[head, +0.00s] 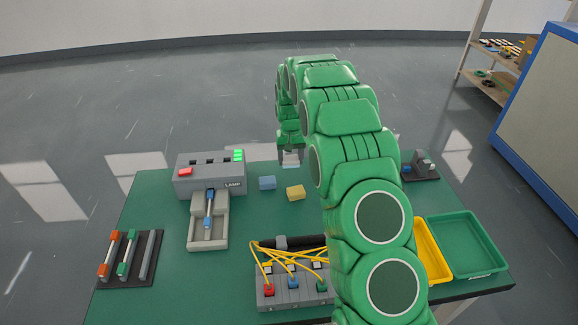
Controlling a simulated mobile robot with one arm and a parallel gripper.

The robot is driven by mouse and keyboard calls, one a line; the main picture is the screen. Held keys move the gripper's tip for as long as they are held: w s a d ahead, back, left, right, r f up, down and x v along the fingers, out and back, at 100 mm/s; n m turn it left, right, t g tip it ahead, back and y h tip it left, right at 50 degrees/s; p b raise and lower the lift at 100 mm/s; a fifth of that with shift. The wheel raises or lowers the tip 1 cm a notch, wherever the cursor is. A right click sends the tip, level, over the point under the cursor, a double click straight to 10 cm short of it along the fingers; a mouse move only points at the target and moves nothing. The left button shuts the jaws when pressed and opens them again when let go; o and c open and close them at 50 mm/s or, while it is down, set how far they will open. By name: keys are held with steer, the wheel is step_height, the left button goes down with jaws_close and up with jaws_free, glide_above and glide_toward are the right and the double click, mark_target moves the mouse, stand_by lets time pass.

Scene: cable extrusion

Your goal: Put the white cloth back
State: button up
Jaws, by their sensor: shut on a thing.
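My gripper (290,152) points down over the far edge of the green table, behind the blue and yellow blocks. It is shut on a small whitish thing, which looks like the white cloth (292,161). The gripper hides part of it, and I cannot tell whether it touches the table. A blue block-like cloth (267,183) and a yellow one (295,193) lie on the table just nearer to me.
A grey lamp box (208,175) with a tray stands left. A rack of rods (130,258) is front left. A grey block with yellow cables (292,290) is front centre. Yellow (432,254) and green (468,245) trays are right; a small device (420,168) is behind them.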

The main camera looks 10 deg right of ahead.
mark_target(289, 173)
steer(key=shift+w+a+f, duration=0.1)
steer(key=shift+w+f, duration=1.45)
steer(key=shift+f, duration=1.85)
steer(key=o, duration=0.9)
steer(key=shift+f, duration=0.1)
steer(key=shift+o, duration=0.2)
